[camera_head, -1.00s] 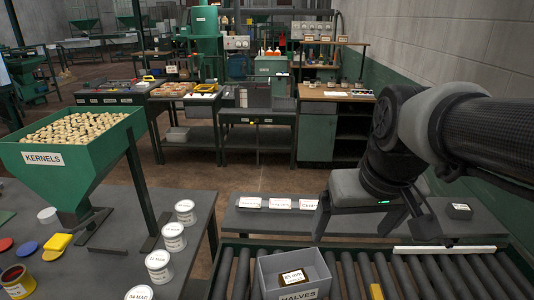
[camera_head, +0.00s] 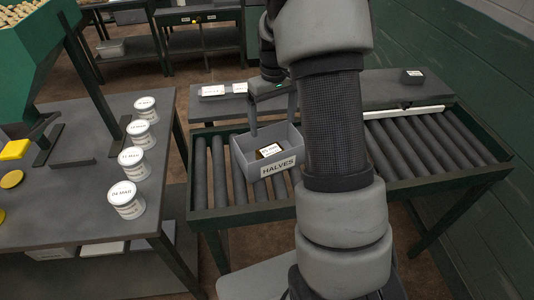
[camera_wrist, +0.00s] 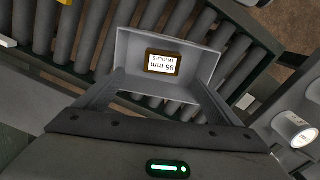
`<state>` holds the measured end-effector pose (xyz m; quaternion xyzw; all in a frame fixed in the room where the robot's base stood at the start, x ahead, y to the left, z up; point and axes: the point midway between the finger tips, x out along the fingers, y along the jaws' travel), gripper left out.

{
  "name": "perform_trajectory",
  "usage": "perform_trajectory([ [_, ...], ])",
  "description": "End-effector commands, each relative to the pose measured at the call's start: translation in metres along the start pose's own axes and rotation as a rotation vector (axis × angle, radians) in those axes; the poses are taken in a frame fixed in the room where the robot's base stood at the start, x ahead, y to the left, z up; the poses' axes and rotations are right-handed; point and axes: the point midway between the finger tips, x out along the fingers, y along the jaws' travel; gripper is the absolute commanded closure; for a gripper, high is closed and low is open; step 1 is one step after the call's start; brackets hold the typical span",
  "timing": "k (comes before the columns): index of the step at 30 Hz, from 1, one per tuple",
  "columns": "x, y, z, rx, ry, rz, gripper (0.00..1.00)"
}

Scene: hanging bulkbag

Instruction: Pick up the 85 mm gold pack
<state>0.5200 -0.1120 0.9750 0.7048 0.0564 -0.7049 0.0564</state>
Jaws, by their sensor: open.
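The gold pack (camera_head: 269,151) lies in a grey bin (camera_head: 280,169) labelled HALVES on the roller conveyor. In the wrist view the pack (camera_wrist: 162,62) is a small dark gold-brown box with a white label, upside down, reading "85 mm WHOLES". My gripper (camera_head: 271,118) is above the bin, fingers pointing down. In the wrist view my gripper (camera_wrist: 160,82) is open and empty, its two fingers spread wider than the pack. The pack shows between and beyond the fingertips, apart from them. My arm hides part of the bin's right side in the head view.
Bin walls surround the pack. A shelf behind the conveyor holds white labelled cards (camera_head: 212,91) and a small dark box (camera_head: 412,76). White labelled tubs (camera_head: 127,199) stand on the left table. Conveyor rollers (camera_head: 430,145) on the right are largely clear.

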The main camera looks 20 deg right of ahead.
Motion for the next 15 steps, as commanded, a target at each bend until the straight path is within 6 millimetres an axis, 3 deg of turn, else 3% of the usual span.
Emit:
perform_trajectory([
  [3, 0.029, -0.001, 0.001, 0.000, -0.005, -0.002, 0.12],
  [9, 0.066, -0.001, 0.001, 0.001, -0.002, -0.001, 0.12],
  [15, 0.080, -0.001, 0.000, 0.000, 0.000, 0.000, 0.12],
])
